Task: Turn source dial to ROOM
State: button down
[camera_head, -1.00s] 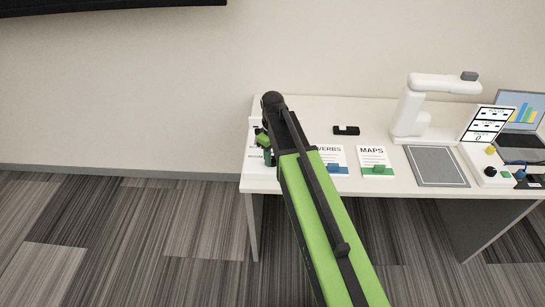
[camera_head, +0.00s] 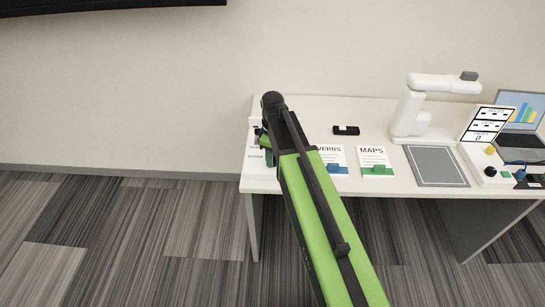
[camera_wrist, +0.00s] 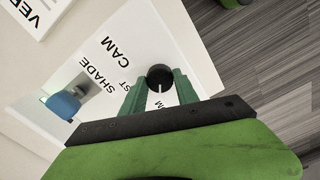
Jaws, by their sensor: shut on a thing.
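A black round dial (camera_wrist: 158,74) with a white pointer line sits on a white panel (camera_wrist: 141,57) in the wrist view. The pointer lies roughly along the picture's vertical. Printed words near it read CAM, SHADE and a partly hidden word ending in ST; the word ROOM is not visible. My gripper (camera_wrist: 160,84) has its green fingers on either side of the dial and is shut on it. In the head view my gripper (camera_head: 265,142) is at the table's left end, and my arm hides the dial and most of the panel.
A blue knob (camera_wrist: 63,104) sits on the panel to the left. VERBS (camera_head: 332,158) and MAPS (camera_head: 375,160) cards, a small black holder (camera_head: 346,130), a white document camera (camera_head: 410,118), a grey mat (camera_head: 436,166) and a laptop (camera_head: 520,141) stand on the table (camera_head: 300,112).

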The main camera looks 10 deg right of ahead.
jog(key=c, duration=0.9)
grip_release()
notch_tip(320, 180, up, 17)
jog(key=p, duration=1.7)
jog(key=shift+r, duration=0.15)
